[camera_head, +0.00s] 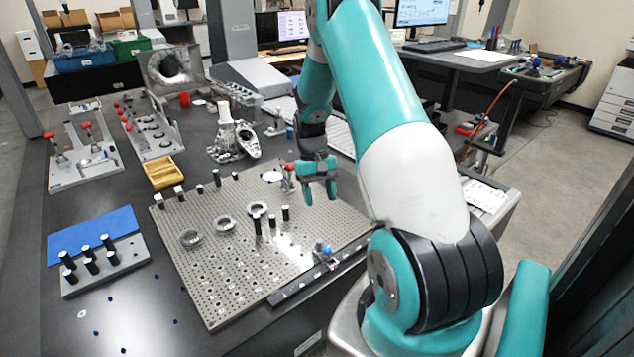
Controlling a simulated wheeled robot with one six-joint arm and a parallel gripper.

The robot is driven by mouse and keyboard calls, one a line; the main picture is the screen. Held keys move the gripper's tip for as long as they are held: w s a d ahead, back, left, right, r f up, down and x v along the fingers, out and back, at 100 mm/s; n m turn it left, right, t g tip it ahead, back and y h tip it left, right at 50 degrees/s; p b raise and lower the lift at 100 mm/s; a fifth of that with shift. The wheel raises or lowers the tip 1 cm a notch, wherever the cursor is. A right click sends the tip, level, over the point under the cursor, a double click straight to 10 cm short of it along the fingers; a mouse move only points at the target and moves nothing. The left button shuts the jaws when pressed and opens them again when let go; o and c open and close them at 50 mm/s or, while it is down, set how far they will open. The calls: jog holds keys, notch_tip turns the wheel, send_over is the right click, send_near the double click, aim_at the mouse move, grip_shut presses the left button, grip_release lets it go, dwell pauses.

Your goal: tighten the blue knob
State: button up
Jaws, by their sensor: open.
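A small blue knob (326,249) sits on a fixture at the right front edge of the perforated metal plate (235,290), near a dark rail (300,287). My gripper (320,200) is open and empty, pointing down above the right part of the plate. It is behind the blue knob in the picture and apart from it. A red-topped post (289,172) stands just left of my gripper. The knob is small, so how tight it sits cannot be told.
Several black posts (257,224) and metal rings (192,238) stand on the plate. A yellow tray (163,173), a blue mat (95,232) and a block with black-topped pins (105,262) lie to the left. Small blue pieces are scattered on the dark table at the front left.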

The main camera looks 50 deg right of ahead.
jog(key=shift+v, duration=2.2)
